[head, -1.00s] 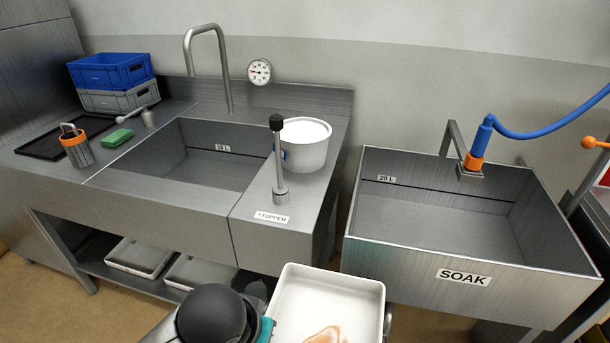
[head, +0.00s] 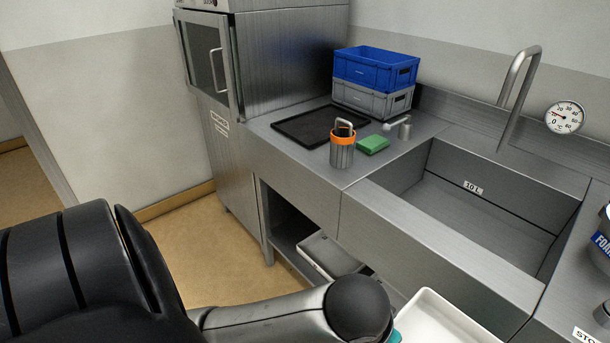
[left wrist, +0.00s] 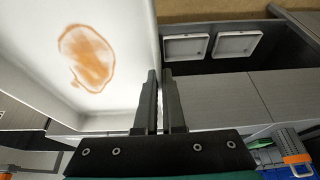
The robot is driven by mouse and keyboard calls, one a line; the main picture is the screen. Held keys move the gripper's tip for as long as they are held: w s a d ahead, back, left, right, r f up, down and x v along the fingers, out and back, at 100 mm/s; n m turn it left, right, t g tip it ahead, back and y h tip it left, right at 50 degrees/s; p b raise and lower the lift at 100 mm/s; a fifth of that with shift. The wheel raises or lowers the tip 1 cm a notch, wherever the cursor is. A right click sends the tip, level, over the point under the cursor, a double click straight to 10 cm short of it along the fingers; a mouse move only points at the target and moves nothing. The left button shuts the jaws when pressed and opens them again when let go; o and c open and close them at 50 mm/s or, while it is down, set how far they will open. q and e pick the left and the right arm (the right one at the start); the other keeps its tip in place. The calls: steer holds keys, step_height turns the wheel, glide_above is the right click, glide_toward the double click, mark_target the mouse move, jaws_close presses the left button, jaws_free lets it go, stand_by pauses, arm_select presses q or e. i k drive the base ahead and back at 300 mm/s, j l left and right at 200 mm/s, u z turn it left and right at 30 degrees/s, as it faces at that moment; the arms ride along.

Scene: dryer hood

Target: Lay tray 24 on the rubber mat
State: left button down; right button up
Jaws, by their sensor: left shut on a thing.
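The black rubber mat (head: 303,126) lies flat on the steel counter, left of the sink, with bare surface. A white tray (head: 440,318) shows at the bottom edge of the head view, mostly cut off. In the left wrist view the tray (left wrist: 115,25) has an orange-brown stain inside. My left gripper (left wrist: 160,98) is shut on the tray's side wall. The tray is in front of the counter, well away from the mat. No number is readable on the tray. My right gripper is out of view.
An orange-rimmed container (head: 342,150) and a green sponge (head: 372,145) stand near the mat's right side. A grey crate (head: 370,101) with a blue crate (head: 375,70) on top stands behind it. A hooded steel machine (head: 290,60) is at left. Other trays (head: 328,256) lie on the lower shelf.

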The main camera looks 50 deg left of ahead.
mark_target(322, 123)
steer(key=i+j, duration=0.1)
steer(key=j, duration=1.75)
steer(key=i+j, duration=0.1)
steer(key=j, duration=1)
steer(key=i+j, duration=0.15)
steer(key=j, duration=0.35)
